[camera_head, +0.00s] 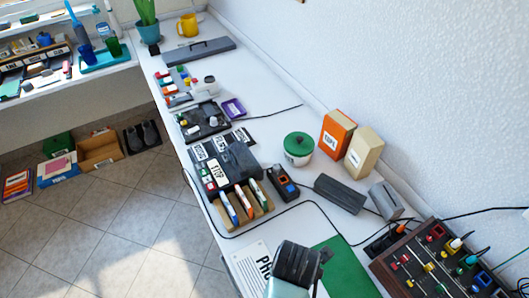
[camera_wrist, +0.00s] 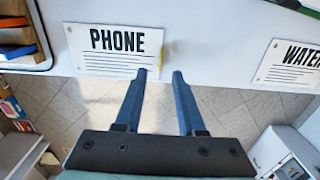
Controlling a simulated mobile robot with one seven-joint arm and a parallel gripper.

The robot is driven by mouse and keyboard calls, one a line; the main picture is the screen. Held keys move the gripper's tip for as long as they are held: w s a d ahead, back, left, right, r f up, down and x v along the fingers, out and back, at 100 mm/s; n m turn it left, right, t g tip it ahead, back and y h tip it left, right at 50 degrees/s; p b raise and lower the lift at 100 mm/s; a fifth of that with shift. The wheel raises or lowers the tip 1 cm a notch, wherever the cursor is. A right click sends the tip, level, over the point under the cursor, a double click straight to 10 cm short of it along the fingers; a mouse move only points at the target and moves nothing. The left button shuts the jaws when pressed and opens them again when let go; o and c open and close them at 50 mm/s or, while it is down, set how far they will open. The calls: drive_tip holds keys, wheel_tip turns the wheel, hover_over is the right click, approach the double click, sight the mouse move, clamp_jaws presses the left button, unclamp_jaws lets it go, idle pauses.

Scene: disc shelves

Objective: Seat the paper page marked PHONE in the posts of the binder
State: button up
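The white paper page marked PHONE (camera_head: 250,268) lies at the front edge of the white counter, partly hidden by my arm in the head view. In the wrist view the PHONE page (camera_wrist: 117,52) lies flat at the counter edge, its lettering upright. My gripper (camera_wrist: 160,75) is open and empty, its two blue fingers apart. The left fingertip is near the page's lower right corner; I cannot tell whether it touches. In the head view my gripper's dark body (camera_head: 297,262) hides its fingers. A green flat board (camera_head: 345,270) lies to its right; I cannot make out binder posts.
A page marked WATER (camera_wrist: 288,66) lies right in the wrist view. A pen box (camera_head: 243,207), black cable, dark block (camera_head: 340,193) and switch panel (camera_head: 440,262) crowd the counter. The tiled floor (camera_head: 100,230) is open beyond the counter's edge.

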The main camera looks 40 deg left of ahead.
wheel_tip(320, 180, down, 5)
drive_tip(key=shift+r, duration=0.2)
drive_tip(key=shift+s+f, duration=0.15)
drive_tip(key=shift+f, duration=1.15)
drive_tip(key=shift+s+f, duration=0.15)
drive_tip(key=shift+f, duration=1.15)
clamp_jaws()
